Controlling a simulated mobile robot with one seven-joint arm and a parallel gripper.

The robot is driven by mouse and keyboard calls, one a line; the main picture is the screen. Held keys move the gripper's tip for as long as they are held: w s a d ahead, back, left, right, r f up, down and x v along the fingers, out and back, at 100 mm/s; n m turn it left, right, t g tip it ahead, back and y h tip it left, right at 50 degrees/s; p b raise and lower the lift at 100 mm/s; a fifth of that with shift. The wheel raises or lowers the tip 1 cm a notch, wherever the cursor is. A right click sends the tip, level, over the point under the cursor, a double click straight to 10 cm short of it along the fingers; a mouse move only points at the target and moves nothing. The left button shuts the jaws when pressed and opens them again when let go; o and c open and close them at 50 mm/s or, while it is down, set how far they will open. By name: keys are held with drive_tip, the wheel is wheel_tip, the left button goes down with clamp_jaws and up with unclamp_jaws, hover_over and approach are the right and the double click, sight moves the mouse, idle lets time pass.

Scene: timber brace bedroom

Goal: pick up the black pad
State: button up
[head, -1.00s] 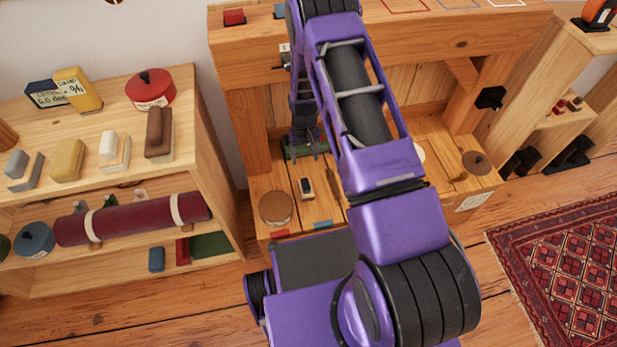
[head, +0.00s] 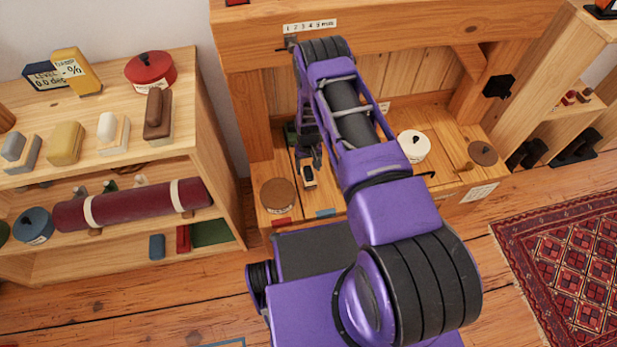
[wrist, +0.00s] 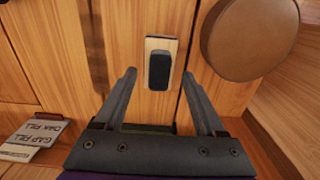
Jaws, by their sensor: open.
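The black pad (wrist: 159,71) lies on a small pale wooden block on the plank surface, between and beyond my fingertips in the wrist view. In the head view the pad (head: 308,174) sits on the low bench shelf, just in front of my gripper (head: 309,160). My gripper (wrist: 159,76) is open, with its two fingers spread to either side of the pad in the wrist picture. Nothing is held. I cannot tell how far the fingertips are above the pad.
A round brown disc (head: 278,194) lies left of the pad; it also shows in the wrist view (wrist: 248,36). A white round container (head: 414,146) and a brown disc (head: 483,153) stand to the right. A bench beam (head: 400,45) crosses above. Labelled cards (wrist: 35,135) lie at lower left.

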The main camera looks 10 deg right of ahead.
drive_tip(key=shift+w+f, duration=0.15)
drive_tip(key=shift+f, duration=1.3)
clamp_jaws()
